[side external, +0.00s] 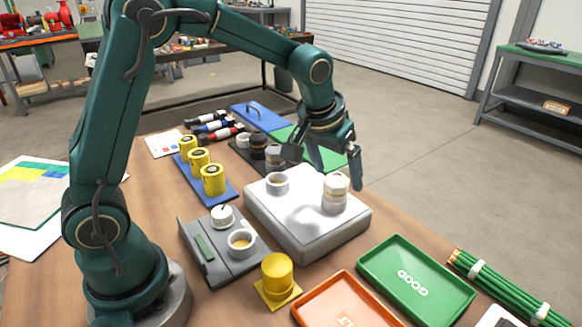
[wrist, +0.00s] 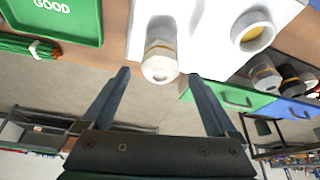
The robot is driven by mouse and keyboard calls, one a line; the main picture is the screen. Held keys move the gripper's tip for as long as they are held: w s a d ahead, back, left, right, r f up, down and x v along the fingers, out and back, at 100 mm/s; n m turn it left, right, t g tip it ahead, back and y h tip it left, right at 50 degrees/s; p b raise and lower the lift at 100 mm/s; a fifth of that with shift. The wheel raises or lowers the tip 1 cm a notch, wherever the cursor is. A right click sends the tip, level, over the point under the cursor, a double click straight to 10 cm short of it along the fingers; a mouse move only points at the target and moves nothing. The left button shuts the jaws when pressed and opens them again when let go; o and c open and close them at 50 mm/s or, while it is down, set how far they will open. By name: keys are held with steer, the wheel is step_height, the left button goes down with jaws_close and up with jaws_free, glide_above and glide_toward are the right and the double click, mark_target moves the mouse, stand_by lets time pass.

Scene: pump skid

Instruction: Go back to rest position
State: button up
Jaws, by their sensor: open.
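My gripper (side external: 335,165) is open and empty, above the far side of the white-topped block (side external: 268,212). In the wrist view its two fingers (wrist: 165,98) are spread apart with nothing between the tips. A white and tan cylinder (side external: 335,194) stands upright on the block, clear of the fingers. It also shows in the wrist view (wrist: 160,52), just beyond the fingertips. A short, hollow ring-like cup (side external: 277,183) sits on the block's left part and shows in the wrist view (wrist: 252,33).
A green GOOD tray (side external: 415,281) and an orange tray (side external: 345,305) lie at the front right. Green rods (side external: 505,287) lie beside them. Yellow cylinders (side external: 212,180), a grey fixture (side external: 205,262) and a yellow part (side external: 277,277) stand to the left. Dark and grey cylinders (side external: 258,143) stand behind.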

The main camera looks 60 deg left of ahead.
steer(key=shift+t, duration=0.8)
steer(key=r, duration=0.2)
steer(key=s+r, duration=0.1)
steer(key=r, duration=0.2)
steer(key=shift+s+r, duration=0.25)
steer(key=shift+r, duration=0.1)
steer(key=s+r, duration=0.4)
steer(key=s, duration=0.3)
steer(key=s+d+f+m+h, duration=0.15)
steer(key=s+f, duration=0.35)
steer(key=s, duration=0.7)
steer(key=w+a+r+n+y, duration=0.1)
steer(key=w+r, duration=0.3)
steer(key=w, duration=0.8)
steer(key=shift+n+g, duration=0.35)
steer(key=shift+g, duration=0.35)
steer(key=w+f, duration=0.6)
steer(key=w, duration=0.1)
steer(key=shift+a+f, duration=0.1)
steer(key=shift+f, duration=0.15)
steer(key=shift+f+y, duration=0.25)
steer(key=shift+f, duration=0.1)
steer(key=shift+x, duration=2.4)
steer(key=shift+s, duration=0.1)
